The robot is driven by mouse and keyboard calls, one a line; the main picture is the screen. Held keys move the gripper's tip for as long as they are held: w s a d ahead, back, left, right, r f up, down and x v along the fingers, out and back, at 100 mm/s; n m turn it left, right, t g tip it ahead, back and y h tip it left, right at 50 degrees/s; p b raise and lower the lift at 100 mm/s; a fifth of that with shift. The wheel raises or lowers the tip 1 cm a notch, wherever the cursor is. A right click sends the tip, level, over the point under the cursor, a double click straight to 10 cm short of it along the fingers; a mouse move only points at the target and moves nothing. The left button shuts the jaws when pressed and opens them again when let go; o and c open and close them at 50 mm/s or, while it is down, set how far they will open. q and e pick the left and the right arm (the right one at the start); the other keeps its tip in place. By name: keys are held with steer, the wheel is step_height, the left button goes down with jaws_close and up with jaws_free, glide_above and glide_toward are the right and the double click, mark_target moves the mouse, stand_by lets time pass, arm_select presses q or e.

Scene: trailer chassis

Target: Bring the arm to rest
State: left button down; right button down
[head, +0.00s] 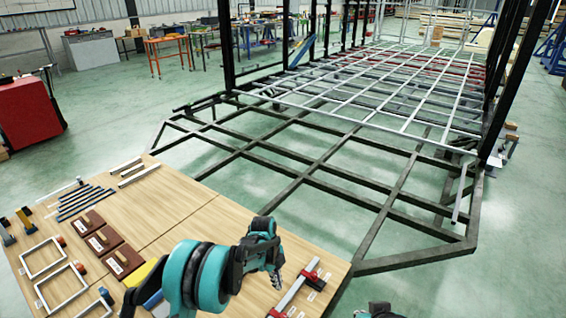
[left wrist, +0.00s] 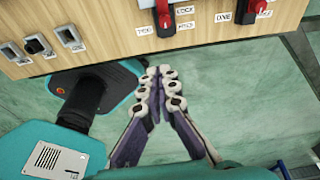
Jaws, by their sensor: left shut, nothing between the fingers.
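My left arm reaches in from the bottom of the head view, over the near right part of the wooden table (head: 185,205). A small dark and teal part of my own body shows at the bottom of the head view; no right gripper fingers can be made out.
The dark trailer chassis frame (head: 385,205) stands just beyond the table. Brown blocks (head: 103,240), square metal frames (head: 42,258) and dark strips (head: 78,203) lie on the table's left. A red cabinet (head: 28,112) stands at left. Green floor is clear between cabinet and chassis.

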arm_select(q)
steer(key=s+a+r+n+t, duration=0.1)
steer(key=s+a+r+n, duration=0.25)
steer(key=r, duration=0.35)
steer(key=s+a+r+n+t, duration=0.2)
steer(key=r+n, duration=0.2)
steer(key=r, duration=0.2)
steer(key=s+a+r+n+t, duration=0.1)
steer(key=s+a+r+n, duration=0.25)
steer(key=r, duration=0.35)
steer(key=s+a+r+n+t+y, duration=0.1)
steer(key=s+a+n+t, duration=0.1)
steer(key=s+n, duration=0.4)
steer(key=s+a+r+n+t, duration=0.2)
steer(key=s+a+n, duration=0.3)
steer(key=s+n, duration=0.2)
steer(key=shift+s+r+n+t+y, duration=0.2)
steer(key=shift+s+n+t+y, duration=0.15)
steer(key=shift+s, duration=0.7)
